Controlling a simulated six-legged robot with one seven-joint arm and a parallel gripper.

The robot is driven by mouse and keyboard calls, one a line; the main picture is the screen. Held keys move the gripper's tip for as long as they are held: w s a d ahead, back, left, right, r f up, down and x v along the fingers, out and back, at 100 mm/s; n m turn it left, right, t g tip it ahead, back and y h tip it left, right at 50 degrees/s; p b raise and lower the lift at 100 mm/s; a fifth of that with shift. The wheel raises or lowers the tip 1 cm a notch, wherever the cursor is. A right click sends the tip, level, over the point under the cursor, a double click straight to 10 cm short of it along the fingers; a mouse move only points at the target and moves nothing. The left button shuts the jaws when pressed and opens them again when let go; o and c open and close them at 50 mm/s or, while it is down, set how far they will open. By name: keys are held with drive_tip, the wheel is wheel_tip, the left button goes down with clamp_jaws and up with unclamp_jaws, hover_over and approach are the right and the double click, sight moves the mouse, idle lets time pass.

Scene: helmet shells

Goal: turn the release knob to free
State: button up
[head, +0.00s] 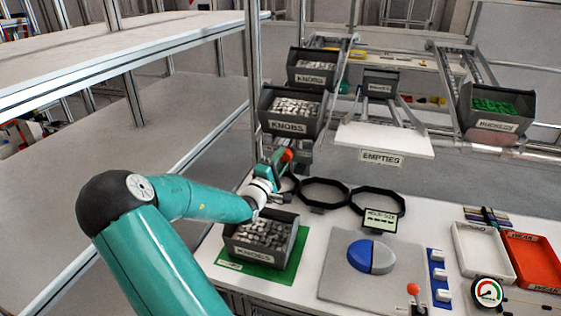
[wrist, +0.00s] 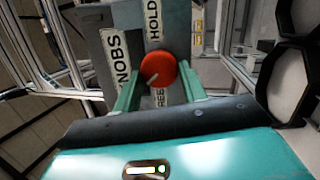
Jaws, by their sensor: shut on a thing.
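The red release knob (wrist: 158,68) is in the middle of the wrist view, on a grey plate. A HOLD label (wrist: 154,22) is above it and a partly hidden label is below it. A pale mark on the knob's face points toward the lower left. My gripper (wrist: 160,80) has its two teal fingers on either side of the knob and is shut on it. In the head view the knob (head: 287,155) shows orange-red at the end of my gripper (head: 277,166), below the rack of bins; the fingertips are hard to make out there.
A grey KNOBS bin (head: 262,253) stands on a green mat, below my wrist. More KNOBS bins (head: 290,127) sit above on the rack, beside the EMPTIES chute (head: 385,138). Black rings (head: 325,192) lie right of my gripper. A metal post (head: 252,80) stands close on the left.

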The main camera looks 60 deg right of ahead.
drive_tip(key=shift+n, duration=0.4)
idle(0.3)
drive_tip(key=o, duration=1)
drive_tip(key=shift+c, duration=0.2)
drive_tip(key=shift+a, duration=0.1)
drive_tip(key=shift+a+f, duration=0.15)
drive_tip(key=shift+a, duration=0.1)
drive_tip(key=r+v, duration=0.1)
drive_tip(key=v, duration=0.6)
drive_tip(key=a+r+v, duration=0.1)
drive_tip(key=r+v, duration=0.1)
drive_tip(key=v, duration=0.6)
drive_tip(key=shift+a+f, duration=0.25)
drive_tip(key=shift+a, duration=0.1)
